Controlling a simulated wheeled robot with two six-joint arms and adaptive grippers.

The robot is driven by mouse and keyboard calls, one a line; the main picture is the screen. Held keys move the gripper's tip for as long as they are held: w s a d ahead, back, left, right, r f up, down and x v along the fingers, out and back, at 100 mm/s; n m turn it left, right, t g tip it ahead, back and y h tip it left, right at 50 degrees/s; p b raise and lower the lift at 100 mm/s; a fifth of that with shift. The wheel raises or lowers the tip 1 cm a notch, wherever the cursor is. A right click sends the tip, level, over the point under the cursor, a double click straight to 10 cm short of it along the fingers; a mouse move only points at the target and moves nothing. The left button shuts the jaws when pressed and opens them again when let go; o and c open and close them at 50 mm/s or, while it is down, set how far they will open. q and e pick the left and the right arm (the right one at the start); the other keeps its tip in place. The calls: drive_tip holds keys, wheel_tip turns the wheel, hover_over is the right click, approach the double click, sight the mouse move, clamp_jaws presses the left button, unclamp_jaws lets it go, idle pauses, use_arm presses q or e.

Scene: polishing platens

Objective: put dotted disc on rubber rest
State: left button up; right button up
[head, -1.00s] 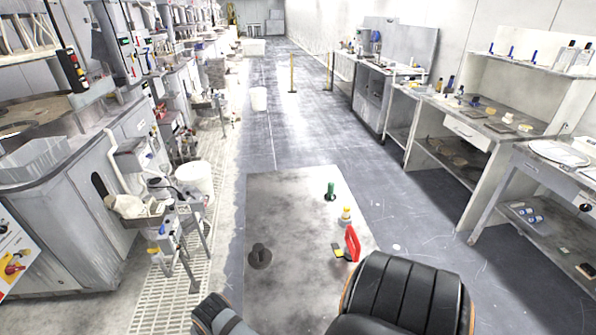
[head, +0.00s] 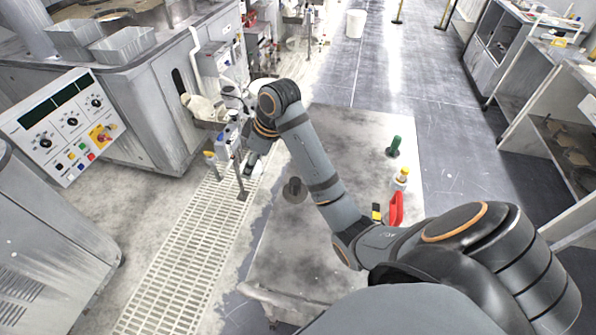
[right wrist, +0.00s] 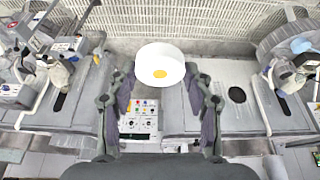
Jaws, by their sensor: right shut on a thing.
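The dotted disc (right wrist: 160,68), a thick white disc with a yellow dot, sits between the two fingers of my right gripper (right wrist: 163,90) in the right wrist view. The fingers are shut on its left and right sides. In the head view my right arm reaches up and left across the low table, and my right gripper (head: 253,164) hangs near the small machine at the grating's edge. The disc is hard to make out there. I cannot surely identify the rubber rest; a dark round piece with a knob (head: 293,190) lies on the table. My left gripper is out of view.
The low grey table (head: 345,135) also holds a green-handled tool (head: 394,147), a yellow-capped bottle (head: 401,178) and a red item (head: 396,209). A control panel (head: 70,125) and large grey machine stand left. Floor grating (head: 180,265) runs between.

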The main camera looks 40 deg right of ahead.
drive_tip(key=d+f+b, duration=0.4)
drive_tip(key=d+b, duration=0.3)
drive_tip(key=p, duration=0.1)
hover_over(292, 180)
drive_tip(key=s, duration=0.1)
wheel_tip(292, 180, down, 4)
drive_tip(key=shift+s+a+r, duration=0.1)
drive_tip(key=shift+d+f, duration=0.2)
drive_tip(key=shift+f, duration=0.2)
drive_tip(key=shift+d+f, duration=0.2)
drive_tip(key=shift+f, duration=0.05)
wheel_tip(292, 180, down, 3)
drive_tip(key=shift+d+r+p, duration=0.15)
drive_tip(key=shift+r+p, duration=0.05)
drive_tip(key=shift+p, duration=0.35)
drive_tip(key=shift+f, duration=0.5)
drive_tip(key=shift+f, duration=0.1)
drive_tip(key=o, duration=1.2)
